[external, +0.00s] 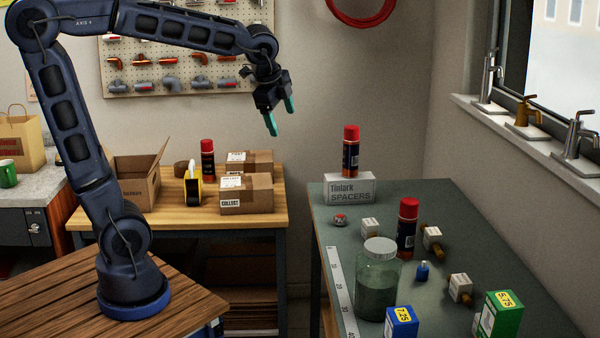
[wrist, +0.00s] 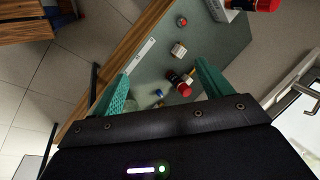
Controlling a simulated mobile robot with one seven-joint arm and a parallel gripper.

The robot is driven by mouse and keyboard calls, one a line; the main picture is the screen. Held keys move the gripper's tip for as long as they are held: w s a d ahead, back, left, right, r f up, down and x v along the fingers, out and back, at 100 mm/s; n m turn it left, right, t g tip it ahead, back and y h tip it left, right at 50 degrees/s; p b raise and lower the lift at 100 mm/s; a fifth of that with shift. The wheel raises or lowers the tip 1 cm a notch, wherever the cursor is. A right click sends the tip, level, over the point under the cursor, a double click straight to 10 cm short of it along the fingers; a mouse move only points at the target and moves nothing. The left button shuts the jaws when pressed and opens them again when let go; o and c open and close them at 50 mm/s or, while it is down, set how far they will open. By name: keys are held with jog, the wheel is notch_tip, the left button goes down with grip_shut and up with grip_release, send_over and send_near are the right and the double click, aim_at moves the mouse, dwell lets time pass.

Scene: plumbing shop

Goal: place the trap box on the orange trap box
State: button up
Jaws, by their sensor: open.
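A blue box (external: 402,321) with a yellow label stands at the front edge of the grey-green table (external: 340,216). A green box (external: 499,316) with a yellow label stands to its right. I cannot tell whether either is the trap box, and I see no clearly orange box. My gripper (external: 280,115) is open and empty, high in the air left of the table in the external view. In the wrist view my gripper (wrist: 163,80) has its teal fingers apart, with the table top far below. The blue and green boxes do not show there.
Several small white boxes (external: 370,228), a glass jar (external: 378,285), a red-capped can (external: 407,228) and a small blue bottle (external: 423,271) crowd the table. A spacers box (external: 349,189) with another red-capped can (external: 351,152) on it stands at the back. Cardboard boxes (external: 246,194) sit on the wooden bench.

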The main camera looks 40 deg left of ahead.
jog(key=s+a+f+n, duration=0.3)
jog(key=s+a+n, duration=0.4)
jog(key=a, duration=0.2)
jog(key=s+a+f+n, duration=0.3)
jog(key=s+a+n, duration=0.5)
jog(key=a, duration=0.1)
jog(key=shift+s+a+f, duration=0.15)
jog(key=shift+s+f, duration=0.15)
jog(key=shift+f, duration=0.05)
